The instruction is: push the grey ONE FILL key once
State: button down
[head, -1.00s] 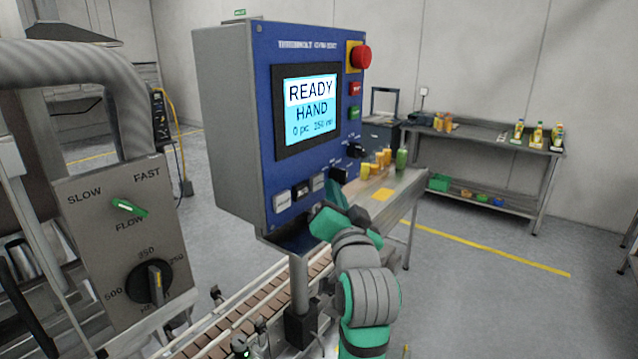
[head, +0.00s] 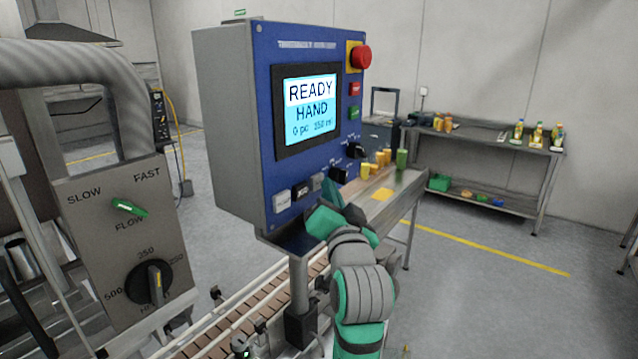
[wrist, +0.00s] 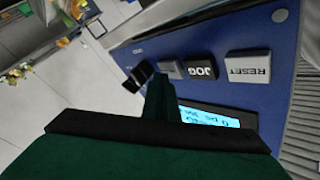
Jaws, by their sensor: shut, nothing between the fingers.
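The blue control panel (head: 262,110) carries a row of keys below its screen. The grey key (head: 318,181) is at the right end of this row; its lettering is not readable. In the wrist view the grey key (wrist: 172,70) sits beside the black JOG key, its lower part close to or behind my fingers. My gripper (head: 328,190) is shut and empty, just in front of the panel near the grey key. In the wrist view my gripper (wrist: 160,88) points at the panel beside that key. I cannot tell whether it touches.
A black knob (wrist: 138,76) is on the other side. The screen (head: 311,103) reads READY, HAND, 0 pc. A red emergency button (head: 361,57) is at the top right.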

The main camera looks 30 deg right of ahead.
jog(key=shift+w+a, duration=0.15)
jog(key=shift+w, duration=0.25)
dwell(0.4)
dwell(0.4)
jog(key=shift+s+d, duration=0.3)
jog(key=shift+s, duration=0.5)
jog(key=shift+s+d, duration=0.3)
jog(key=shift+s, duration=0.5)
jog(key=shift+s+d, duration=0.35)
jog(key=shift+s, duration=0.4)
jog(key=shift+s+d, duration=0.3)
jog(key=shift+s, duration=0.5)
